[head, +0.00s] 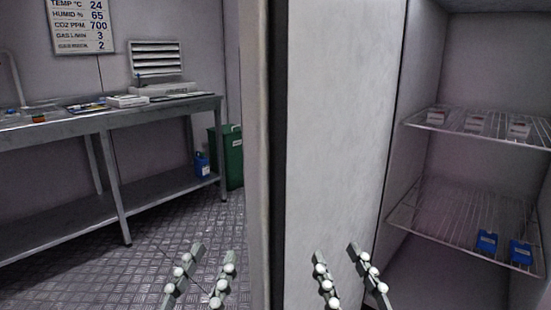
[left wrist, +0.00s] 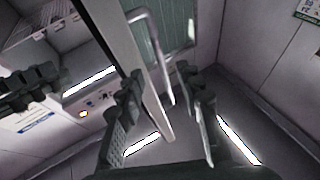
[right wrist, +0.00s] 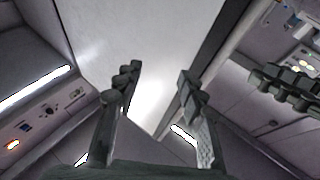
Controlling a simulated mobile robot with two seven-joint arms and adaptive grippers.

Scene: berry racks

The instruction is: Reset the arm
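My left gripper (head: 214,251) is low in the head view, left of a pale upright panel. Its two fingers stand apart with nothing between them. In the left wrist view my left gripper (left wrist: 159,82) is also spread, with a metal bar handle (left wrist: 152,55) beyond it; I cannot tell whether they touch. My right gripper (head: 338,252) is low in front of the panel, fingers apart and empty. In the right wrist view my right gripper (right wrist: 158,77) is open towards a pale surface. The rest of both arms is hidden in the head view.
At right, an open cabinet has an upper wire rack (head: 455,125) with small packs and a lower rack (head: 440,215) with blue boxes (head: 487,243). A steel table (head: 110,118) and green bin (head: 232,155) stand left.

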